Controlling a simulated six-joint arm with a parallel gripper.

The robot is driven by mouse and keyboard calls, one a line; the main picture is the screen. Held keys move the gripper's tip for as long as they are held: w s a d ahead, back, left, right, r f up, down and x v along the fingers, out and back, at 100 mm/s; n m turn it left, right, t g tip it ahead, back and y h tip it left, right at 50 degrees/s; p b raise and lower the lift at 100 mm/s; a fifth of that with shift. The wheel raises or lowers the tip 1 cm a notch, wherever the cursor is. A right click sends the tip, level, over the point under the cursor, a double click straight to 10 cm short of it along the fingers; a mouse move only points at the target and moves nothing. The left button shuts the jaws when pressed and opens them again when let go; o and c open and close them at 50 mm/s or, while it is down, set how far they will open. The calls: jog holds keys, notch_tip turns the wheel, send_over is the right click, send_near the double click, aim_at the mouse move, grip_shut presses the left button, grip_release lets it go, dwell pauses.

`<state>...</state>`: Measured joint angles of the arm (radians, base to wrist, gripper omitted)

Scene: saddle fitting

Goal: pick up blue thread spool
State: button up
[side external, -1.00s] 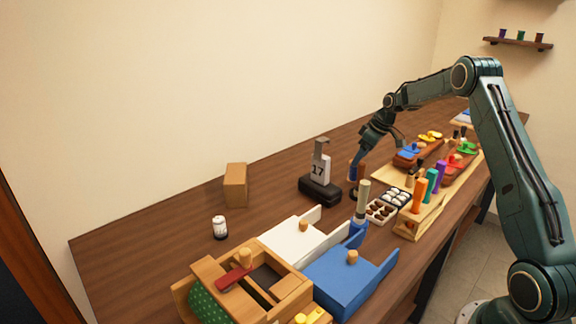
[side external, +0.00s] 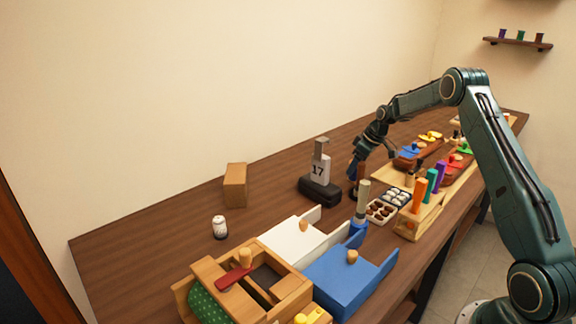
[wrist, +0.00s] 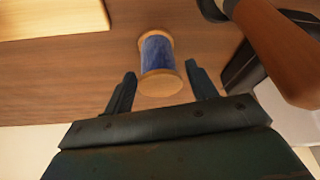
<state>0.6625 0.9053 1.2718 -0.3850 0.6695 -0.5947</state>
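The blue thread spool (wrist: 158,55) stands on the wooden table in the wrist view, with pale wooden ends and blue thread around its middle. My gripper (wrist: 160,85) is open, with one finger on each side of the spool's near end. I cannot tell whether the fingers touch it. In the side view my gripper (side external: 358,166) is low over the table, right of the numbered grey block, and the spool cannot be made out there.
A brown cylindrical handle (wrist: 278,50) rises close to my gripper's right in the wrist view. A black-based stamp marked 17 (side external: 319,172) stands to the left. A pale board (wrist: 50,18) lies beyond the spool.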

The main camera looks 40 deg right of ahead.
jog(key=c, duration=0.7)
jog(key=shift+r, duration=0.1)
notch_tip(320, 180, up, 20)
jog(key=shift+f, duration=0.1)
dwell(0.3)
dwell(0.5)
